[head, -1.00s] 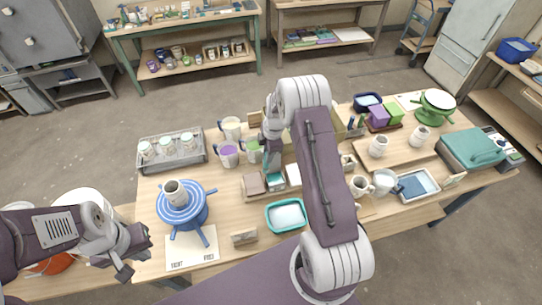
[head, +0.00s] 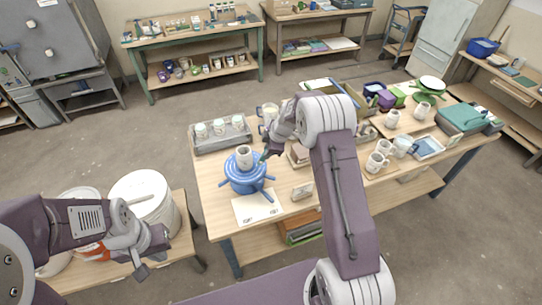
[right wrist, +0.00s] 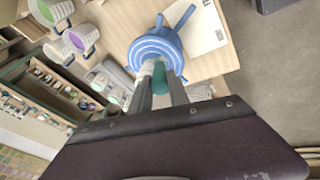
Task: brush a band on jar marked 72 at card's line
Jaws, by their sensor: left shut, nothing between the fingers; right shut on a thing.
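A pale jar (head: 244,154) stands upright on a blue banding wheel (head: 248,181) near the left of the table; no number on it is readable. A white card (head: 258,207) lies in front of the wheel; its line is too small to make out. My right gripper (head: 266,155) is just right of the jar. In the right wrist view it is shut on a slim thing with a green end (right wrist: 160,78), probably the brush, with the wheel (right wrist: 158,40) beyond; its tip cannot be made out. My left gripper (head: 148,263) is shut and empty, away from the wheel.
A grey tray of small jars (head: 220,133) stands behind the wheel. A small card stand (head: 302,191) is to its right. A large white bucket (head: 147,197) stands on a low bench at left. More pale jars and boxes crowd the right of the table.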

